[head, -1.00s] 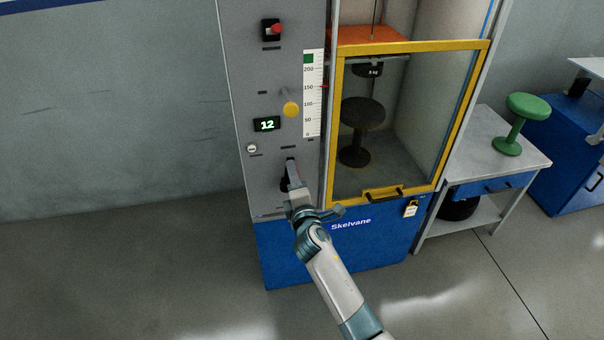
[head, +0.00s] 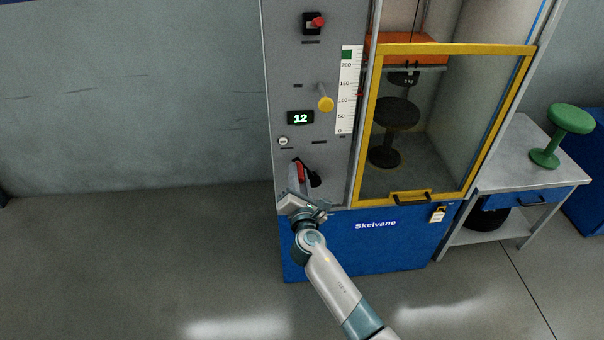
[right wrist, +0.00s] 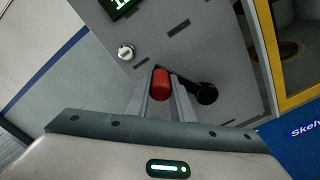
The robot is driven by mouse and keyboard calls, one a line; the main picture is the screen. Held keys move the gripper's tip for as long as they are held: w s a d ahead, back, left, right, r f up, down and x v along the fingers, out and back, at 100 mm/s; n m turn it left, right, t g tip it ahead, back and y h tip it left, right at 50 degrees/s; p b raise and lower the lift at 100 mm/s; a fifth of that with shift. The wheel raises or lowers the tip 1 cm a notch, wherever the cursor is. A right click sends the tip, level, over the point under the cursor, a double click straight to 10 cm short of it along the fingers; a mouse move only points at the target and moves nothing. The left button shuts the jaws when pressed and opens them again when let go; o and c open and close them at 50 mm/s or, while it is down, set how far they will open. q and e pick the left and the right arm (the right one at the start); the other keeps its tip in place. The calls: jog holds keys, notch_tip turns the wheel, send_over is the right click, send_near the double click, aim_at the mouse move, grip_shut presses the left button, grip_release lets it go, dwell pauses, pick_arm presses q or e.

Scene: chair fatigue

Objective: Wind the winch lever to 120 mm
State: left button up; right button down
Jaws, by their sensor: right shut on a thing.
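The winch lever has a red grip (head: 300,172) and a black hub to its right on the lower grey panel. In the right wrist view, the red grip (right wrist: 162,85) sits between the two fingers of my right gripper (right wrist: 162,98), with the black hub (right wrist: 206,94) to the right. My right gripper (head: 297,182) is shut on the grip. My left gripper is not in view.
A yellow-framed guard (head: 450,48) covers the chamber with a dark stool (head: 397,113) and an orange carriage (head: 408,48) above it. A yellow knob (head: 326,104) sticks out above the lever. A bench (head: 520,165) with a green stool (head: 570,118) stands right. Floor on the left is clear.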

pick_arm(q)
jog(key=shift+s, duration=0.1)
pick_arm(e)
jog(key=shift+a, duration=0.1)
jog(key=c, duration=1.5)
grip_release()
jog(key=shift+c, duration=0.2)
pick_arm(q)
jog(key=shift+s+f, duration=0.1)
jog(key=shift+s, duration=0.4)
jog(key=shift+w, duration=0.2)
pick_arm(e)
jog(key=shift+s, duration=0.15)
jog(key=shift+s+f, duration=0.1)
jog(key=shift+s, duration=0.5)
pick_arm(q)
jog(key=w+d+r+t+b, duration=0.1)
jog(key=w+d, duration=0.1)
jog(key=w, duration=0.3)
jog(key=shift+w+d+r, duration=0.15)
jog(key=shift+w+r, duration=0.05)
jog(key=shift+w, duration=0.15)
pick_arm(e)
jog(key=s, duration=1.6)
jog(key=shift+d, duration=0.3)
